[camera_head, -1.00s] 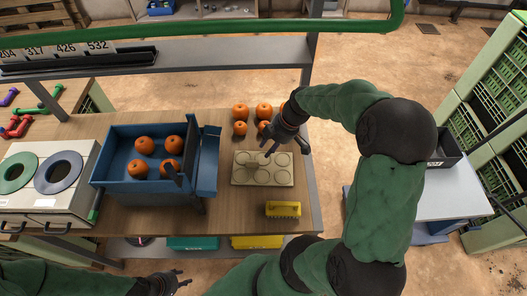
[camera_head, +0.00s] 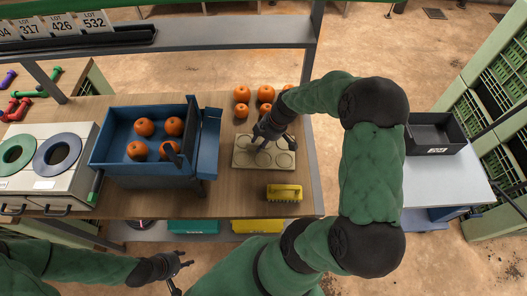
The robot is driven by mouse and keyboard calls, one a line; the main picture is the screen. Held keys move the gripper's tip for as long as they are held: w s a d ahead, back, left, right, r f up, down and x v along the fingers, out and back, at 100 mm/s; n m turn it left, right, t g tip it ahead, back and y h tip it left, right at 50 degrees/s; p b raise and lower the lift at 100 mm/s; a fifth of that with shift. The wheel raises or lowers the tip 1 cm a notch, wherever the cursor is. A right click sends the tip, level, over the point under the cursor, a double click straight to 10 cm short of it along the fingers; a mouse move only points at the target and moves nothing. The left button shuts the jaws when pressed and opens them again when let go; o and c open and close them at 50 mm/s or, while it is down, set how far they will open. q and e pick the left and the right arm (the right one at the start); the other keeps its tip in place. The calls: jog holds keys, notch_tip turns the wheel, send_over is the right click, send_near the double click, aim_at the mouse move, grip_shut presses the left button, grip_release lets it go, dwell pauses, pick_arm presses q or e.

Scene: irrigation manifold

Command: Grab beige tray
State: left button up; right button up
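The beige tray (camera_head: 241,155) with round recesses lies on the wooden table, right of the blue crate. My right gripper (camera_head: 264,143) is over the tray's upper middle and hides part of it. Its fingers look spread, with nothing seen between them; whether they touch the tray I cannot tell. My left gripper (camera_head: 180,269) is at the bottom of the view, in front of the table, with its fingers apart and empty.
A blue crate (camera_head: 110,173) with several oranges stands left of the tray. Several oranges (camera_head: 242,93) sit behind the tray. A yellow brush (camera_head: 284,192) lies in front of it. A dark bin (camera_head: 436,132) stands on a side table at right.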

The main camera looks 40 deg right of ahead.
jog(key=shift+x, duration=0.75)
grip_shut()
jog(key=shift+r, duration=0.15)
